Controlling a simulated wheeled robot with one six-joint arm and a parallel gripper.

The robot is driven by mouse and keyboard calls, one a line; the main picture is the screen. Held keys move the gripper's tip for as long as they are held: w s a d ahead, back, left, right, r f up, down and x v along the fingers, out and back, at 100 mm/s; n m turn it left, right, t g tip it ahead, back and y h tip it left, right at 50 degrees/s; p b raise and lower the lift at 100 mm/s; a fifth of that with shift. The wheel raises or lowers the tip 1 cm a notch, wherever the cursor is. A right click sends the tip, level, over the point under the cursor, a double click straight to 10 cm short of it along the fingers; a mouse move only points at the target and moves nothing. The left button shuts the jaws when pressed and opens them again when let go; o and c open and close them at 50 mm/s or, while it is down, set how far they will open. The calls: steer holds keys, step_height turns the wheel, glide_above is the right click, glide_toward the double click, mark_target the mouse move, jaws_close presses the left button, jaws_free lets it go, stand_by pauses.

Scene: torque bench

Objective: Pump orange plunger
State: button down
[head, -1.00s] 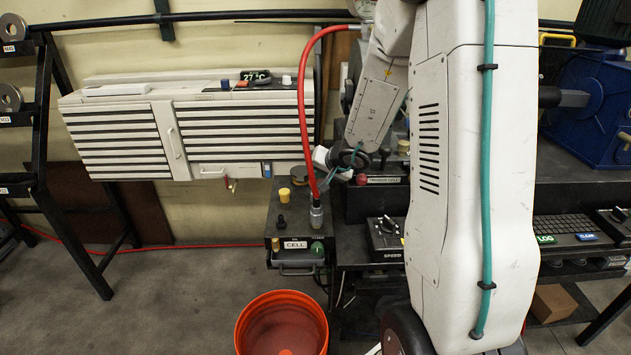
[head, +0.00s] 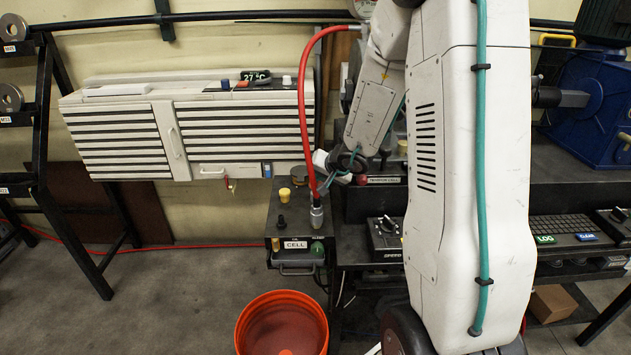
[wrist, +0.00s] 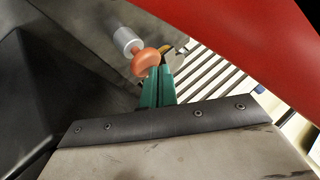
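The orange plunger (wrist: 147,62) shows in the wrist view as a rounded orange knob beside a grey metal cylinder (wrist: 126,40). My gripper (wrist: 157,84) has green fingers lying close side by side, with little or no gap between them. The knob overlaps the fingertips in that view, so contact is unclear. In the head view my gripper (head: 330,178) is at the red hose, above the right side of the dark CELL box (head: 296,262). I cannot make out the orange plunger in the head view.
The red hose (head: 304,110) arches down to a metal fitting (head: 316,214) on the CELL box and crosses close in the wrist view (wrist: 240,40). A yellow knob (head: 284,194) stands on that box. An orange bucket (head: 282,296) is on the floor in front.

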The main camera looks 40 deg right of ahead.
steer(key=shift+s+f, duration=0.2)
steer(key=shift+f, duration=0.3)
steer(key=shift+s+f, duration=0.2)
steer(key=shift+f, duration=0.25)
stand_by(0.4)
stand_by(0.5)
steer(key=shift+w+d+r, duration=0.1)
steer(key=shift+d+r, duration=0.05)
steer(key=shift+r, duration=0.45)
steer(key=shift+d+r, duration=0.15)
steer(key=shift+r, duration=3.15)
